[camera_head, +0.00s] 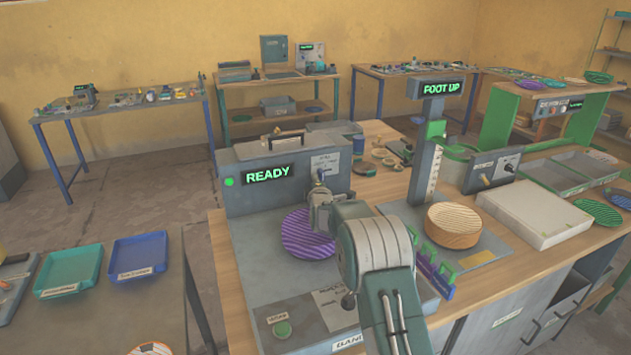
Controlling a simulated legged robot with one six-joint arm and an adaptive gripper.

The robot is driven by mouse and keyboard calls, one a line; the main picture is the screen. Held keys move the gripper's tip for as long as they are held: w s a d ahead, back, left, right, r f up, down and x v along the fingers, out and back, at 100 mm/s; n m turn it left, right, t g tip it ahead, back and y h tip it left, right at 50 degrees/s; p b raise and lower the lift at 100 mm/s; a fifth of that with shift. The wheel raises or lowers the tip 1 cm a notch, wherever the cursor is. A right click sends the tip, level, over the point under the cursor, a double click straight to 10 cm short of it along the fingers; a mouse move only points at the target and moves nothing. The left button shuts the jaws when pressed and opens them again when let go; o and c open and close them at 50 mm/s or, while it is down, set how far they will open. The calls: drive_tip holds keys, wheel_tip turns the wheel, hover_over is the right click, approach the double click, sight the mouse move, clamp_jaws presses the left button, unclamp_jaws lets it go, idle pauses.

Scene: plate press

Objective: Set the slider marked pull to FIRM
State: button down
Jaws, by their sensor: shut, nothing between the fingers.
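The grey press housing (262,196) on the wooden bench carries a green READY display (267,175). A purple ridged plate (308,236) lies on its bed. My arm comes up from the bottom, and my gripper (321,180) is in front of the right part of the housing face, above the plate. It looks small and shut, with nothing seen in it. I cannot make out a slider marked pull or the word FIRM; my gripper and arm cover part of the housing and bed. Whether the gripper touches the housing cannot be told.
Teal (70,272) and blue trays (138,258) are left.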

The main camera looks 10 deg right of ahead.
sight(329, 171)
drive_tip(key=d, duration=0.2)
drive_tip(key=w+d, duration=0.1)
drive_tip(key=d, duration=0.2)
drive_tip(key=shift+d, duration=0.15)
idle(0.3)
